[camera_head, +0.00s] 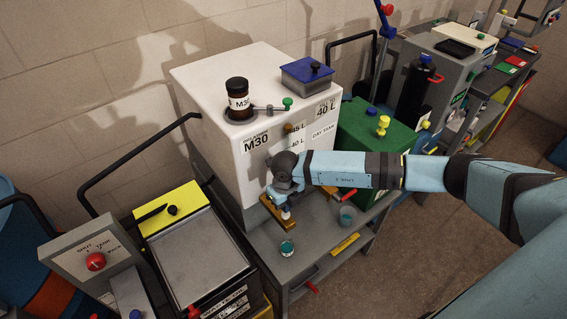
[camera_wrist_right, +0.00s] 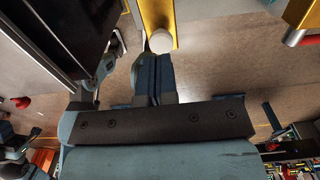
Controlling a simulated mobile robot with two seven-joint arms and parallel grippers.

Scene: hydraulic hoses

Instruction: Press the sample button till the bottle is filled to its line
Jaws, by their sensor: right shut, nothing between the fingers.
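My right gripper (camera_head: 286,207) points down in front of the white M30 tank (camera_head: 215,150). Its fingers are shut and empty. In the right wrist view the shut fingertips (camera_wrist_right: 154,58) are close to a round white knob (camera_wrist_right: 161,40) beside a yellow bar (camera_wrist_right: 154,12); I cannot tell whether they touch. The knob may be the sample button. A small jar with a teal top (camera_head: 287,248) and a teal cup (camera_head: 347,215) stand on the grey bench; which one is the sample bottle, and any fill line, cannot be told.
A brown M30 jar (camera_head: 238,100) and a blue-lidded box (camera_head: 306,74) are on the tank top. A green box (camera_head: 365,140) stands to its right. A yellow-edged tray (camera_head: 200,258) and a grey panel with a red knob (camera_head: 95,261) are at left.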

